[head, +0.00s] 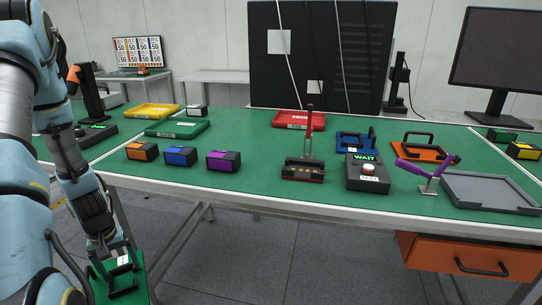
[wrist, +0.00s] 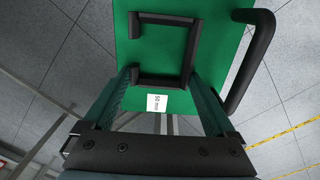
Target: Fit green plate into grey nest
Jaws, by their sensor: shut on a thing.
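The green plate (head: 134,290) is at the lower left of the head view, over the floor in front of the table. My gripper (head: 118,254) is shut on it by its black handle. The wrist view shows the green plate (wrist: 222,30) with a square black handle (wrist: 163,82) between my gripper's fingers (wrist: 160,88), a white label, and a second curved black bar at its right edge. The grey nest (head: 492,190), a shallow tray with a raised rim, lies on the table at the far right, apart from the plate. Its inside looks empty.
The green-topped table (head: 255,190) has a pale front edge between the plate and the nest. A purple-handled clamp (head: 428,175) stands at the nest's left edge. A WAIT button box (head: 366,175) and an orange plate (head: 425,150) are nearby. An orange drawer (head: 470,262) hangs below.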

